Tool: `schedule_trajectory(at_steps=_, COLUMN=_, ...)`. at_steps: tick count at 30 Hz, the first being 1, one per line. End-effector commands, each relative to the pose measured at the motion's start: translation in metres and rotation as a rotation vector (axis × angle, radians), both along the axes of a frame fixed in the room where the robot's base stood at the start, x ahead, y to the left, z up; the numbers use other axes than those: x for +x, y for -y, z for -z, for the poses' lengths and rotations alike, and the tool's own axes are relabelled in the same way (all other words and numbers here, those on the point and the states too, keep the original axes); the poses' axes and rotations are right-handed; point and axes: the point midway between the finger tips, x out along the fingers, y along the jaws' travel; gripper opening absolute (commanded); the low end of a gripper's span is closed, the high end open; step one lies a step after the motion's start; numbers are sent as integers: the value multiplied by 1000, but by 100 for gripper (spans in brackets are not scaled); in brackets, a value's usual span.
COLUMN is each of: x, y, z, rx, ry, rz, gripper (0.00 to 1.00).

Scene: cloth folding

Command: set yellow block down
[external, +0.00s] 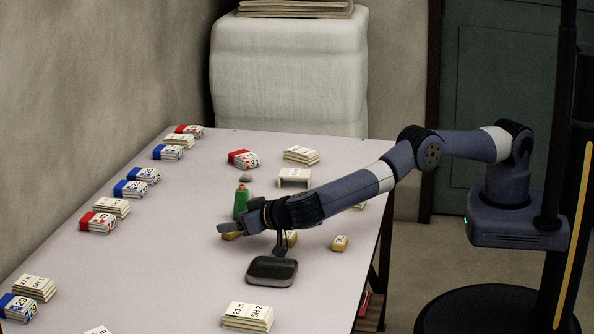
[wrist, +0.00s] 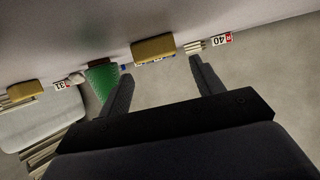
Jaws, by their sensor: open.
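Several small yellow blocks lie on the table. One yellow block (external: 231,236) shows partly behind the far finger of my gripper (external: 250,239). A second yellow block (external: 290,238) is partly hidden by the near finger, and a third (external: 340,243) lies clear to the right. My gripper is open, low over the table. In the wrist view, a yellow block (wrist: 153,48) sits just beyond the gap between the fingertips (wrist: 160,66), with nothing visibly clamped. Another yellow block (wrist: 26,90) shows at the left edge there.
A green bottle (external: 241,202) stands close behind my gripper; it also shows in the wrist view (wrist: 101,80). A dark, rounded object (external: 272,271) lies in front. A small white stand (external: 294,177) and labelled stacks (external: 248,317) lie around. The table's left-middle is clear.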

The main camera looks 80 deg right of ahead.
Motion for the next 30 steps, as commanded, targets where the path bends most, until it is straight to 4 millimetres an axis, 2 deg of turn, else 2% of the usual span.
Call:
schedule_trajectory(at_steps=7, x=-26, y=-12, z=-16, rx=-1, ry=1, rz=-2, gripper=63)
schedule_trajectory(at_steps=18, x=-87, y=-38, z=-45, rx=3, ry=3, rz=-3, gripper=63)
schedule_trajectory(at_steps=24, x=-101, y=-43, z=-51, rx=4, ry=4, rz=1, gripper=63)
schedule_trajectory(at_steps=30, x=-102, y=-43, z=-52, rx=5, ry=4, rz=1, gripper=63)
